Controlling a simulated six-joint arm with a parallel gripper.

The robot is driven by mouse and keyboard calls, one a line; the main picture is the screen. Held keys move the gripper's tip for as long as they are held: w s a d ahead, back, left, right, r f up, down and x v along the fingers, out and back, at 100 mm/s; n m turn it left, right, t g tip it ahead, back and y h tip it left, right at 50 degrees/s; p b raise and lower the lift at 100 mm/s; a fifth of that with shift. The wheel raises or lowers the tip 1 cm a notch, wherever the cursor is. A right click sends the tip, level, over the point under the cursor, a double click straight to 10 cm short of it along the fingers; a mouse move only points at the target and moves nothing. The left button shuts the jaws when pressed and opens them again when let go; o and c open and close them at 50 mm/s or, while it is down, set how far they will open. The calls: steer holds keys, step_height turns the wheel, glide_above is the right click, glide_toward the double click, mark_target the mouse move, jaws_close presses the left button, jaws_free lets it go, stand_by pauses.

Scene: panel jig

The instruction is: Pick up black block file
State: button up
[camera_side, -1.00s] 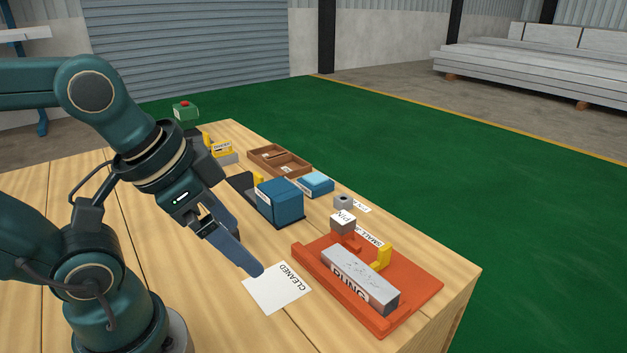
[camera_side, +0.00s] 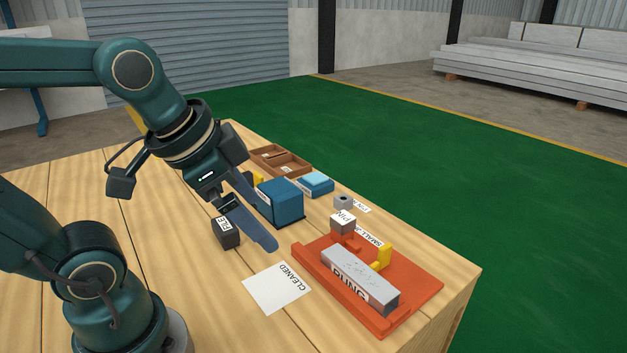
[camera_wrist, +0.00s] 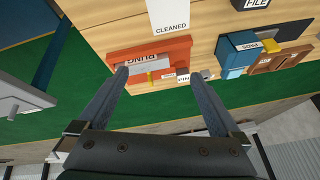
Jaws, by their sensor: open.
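The black block (camera_side: 227,233) with a white label, partly readable as FILE, stands on the wooden table, left of my gripper's fingers in the side view. It also shows at the top right edge of the wrist view (camera_wrist: 258,4), partly cut off, with its FILE label readable. My gripper (camera_side: 262,225) is above the table beside the block, between it and the blue box. In the wrist view its two fingers (camera_wrist: 160,75) are spread wide with nothing held between them. The side view hides part of the block's surroundings behind the fingers.
A white CLEANED card (camera_side: 277,288) lies in front. An orange jig (camera_side: 425,285) holds a grey labelled bar (camera_side: 360,277). A blue box (camera_side: 283,200), a light blue block (camera_side: 316,183), a grey PIN block (camera_side: 342,222) and a brown tray (camera_side: 281,160) line the far side.

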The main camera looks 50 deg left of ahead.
steer(key=w+a+f+g, duration=0.1)
steer(key=w+a+g, duration=0.1)
steer(key=w+a, duration=0.35)
steer(key=g, duration=0.2)
glide_toward(224, 223)
steer(key=w+d, duration=0.4)
steer(key=w, duration=0.1)
steer(key=s+a+f+n, duration=0.1)
steer(key=s+a+f+g, duration=0.1)
steer(key=f, duration=0.1)
steer(key=s+a+f+n, duration=0.1)
steer(key=a+f, duration=0.1)
steer(key=shift+s+f+n+g, duration=0.25)
steer(key=shift+s+n+g, duration=0.05)
steer(key=shift+a+f, duration=0.1)
steer(key=shift+f, duration=2.4)
steer(key=c, duration=1.2)
steer(key=shift+r, duration=5.05)
steer(key=shift+c, duration=0.2)
